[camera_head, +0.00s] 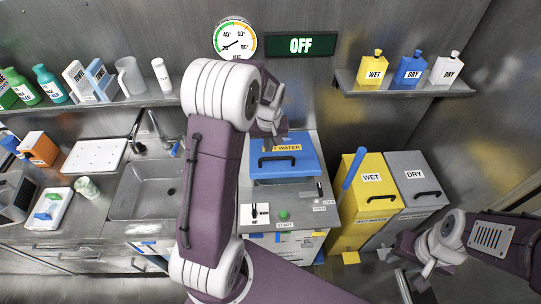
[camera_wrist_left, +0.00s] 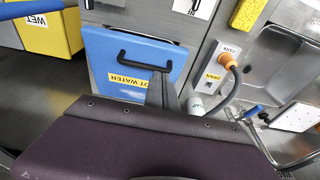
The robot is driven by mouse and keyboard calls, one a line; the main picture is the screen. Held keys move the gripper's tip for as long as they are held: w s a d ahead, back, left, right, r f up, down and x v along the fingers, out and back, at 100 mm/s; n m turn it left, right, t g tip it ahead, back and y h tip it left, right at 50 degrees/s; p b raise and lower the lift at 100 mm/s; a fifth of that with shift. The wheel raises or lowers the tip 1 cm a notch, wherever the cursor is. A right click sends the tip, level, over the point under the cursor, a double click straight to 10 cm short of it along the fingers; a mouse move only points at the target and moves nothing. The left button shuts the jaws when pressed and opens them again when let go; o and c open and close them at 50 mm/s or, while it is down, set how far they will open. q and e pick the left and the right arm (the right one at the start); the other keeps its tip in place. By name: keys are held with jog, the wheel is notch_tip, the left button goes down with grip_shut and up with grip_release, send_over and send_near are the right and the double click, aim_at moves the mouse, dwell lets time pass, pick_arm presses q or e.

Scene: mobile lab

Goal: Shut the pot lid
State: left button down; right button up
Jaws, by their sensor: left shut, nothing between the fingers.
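The blue pot lid (camera_head: 296,168), with a dark bar handle (camera_head: 278,159) and a yellow HOT WATER label, lies over the pot in the counter. It looks nearly flat, but I cannot tell whether it is fully seated. The lid (camera_wrist_left: 112,58) and its handle also show in the left wrist view. My left gripper (camera_head: 270,128) is shut and empty, at the lid's back edge near the label. Its fingers (camera_wrist_left: 161,90) show beside the label in the wrist view. My right gripper (camera_head: 428,268) is low at the right, away from the lid; its fingers are unclear.
A yellow WET bin (camera_head: 364,205) and a grey DRY bin (camera_head: 411,185) stand right of the counter. A sink (camera_head: 145,190) is at the left. A shelf with several bottles (camera_head: 411,70) is above right. An OFF sign (camera_head: 300,45) hangs on the back wall.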

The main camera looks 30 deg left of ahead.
pick_arm(q)
jog(key=p, duration=0.2)
send_near(269, 172)
jog(key=f, duration=0.3)
jog(key=w+a+f, duration=0.1)
jog(key=f, duration=0.1)
jog(key=shift+f, duration=0.6)
jog(key=shift+d, duration=0.1)
